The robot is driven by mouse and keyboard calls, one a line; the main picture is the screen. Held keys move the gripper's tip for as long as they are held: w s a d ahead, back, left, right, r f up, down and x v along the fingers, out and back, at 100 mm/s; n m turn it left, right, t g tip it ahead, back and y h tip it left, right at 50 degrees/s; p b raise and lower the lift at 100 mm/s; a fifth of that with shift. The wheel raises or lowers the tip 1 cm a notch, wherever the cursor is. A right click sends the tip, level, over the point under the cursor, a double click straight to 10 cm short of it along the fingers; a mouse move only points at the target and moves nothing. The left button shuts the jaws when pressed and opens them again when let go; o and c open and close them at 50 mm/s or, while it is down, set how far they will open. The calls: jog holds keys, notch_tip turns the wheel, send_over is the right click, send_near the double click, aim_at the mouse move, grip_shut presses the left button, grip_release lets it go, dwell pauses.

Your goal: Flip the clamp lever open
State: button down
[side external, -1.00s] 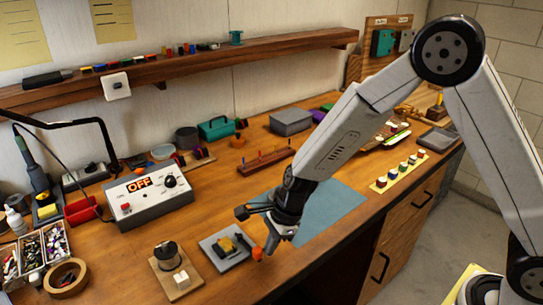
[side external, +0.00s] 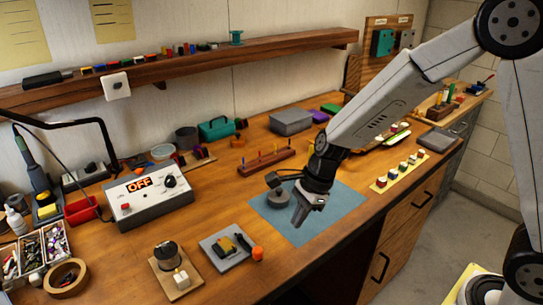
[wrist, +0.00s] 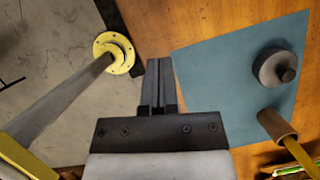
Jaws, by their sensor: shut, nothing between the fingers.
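The likely clamp is a small yellow and black device (side external: 233,243) on a grey plate (side external: 210,252) near the bench's front edge in the side view. A dark bar with an orange end (side external: 257,253) lies at its right and looks like its lever, lying low. My gripper (side external: 298,214) is right of and above it, over the blue mat, apart from the clamp. Its fingers (wrist: 160,82) are closed together and empty in the wrist view. The clamp is not in the wrist view.
The blue mat (wrist: 215,90) carries a grey round piece with a dark knob (wrist: 278,68). A wooden cylinder with a yellow handle (wrist: 277,124) is near it. A spool board (side external: 160,270) stands left of the clamp. A control box reading OFF (side external: 150,197) is behind.

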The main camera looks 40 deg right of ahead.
jog(key=shift+v, duration=1.55)
jog(key=shift+s+d, duration=0.1)
jog(key=shift+s, duration=0.05)
jog(key=s+d+f+n+t+h, duration=0.1)
jog(key=s+d+n+h, duration=0.3)
jog(key=n, duration=1.6)
jog(key=s+d, duration=0.4)
jog(key=s, duration=0.1)
jog(key=shift+s+f+n+t, duration=0.25)
jog(key=shift+s+n+t, duration=0.05)
jog(key=shift+s, duration=0.1)
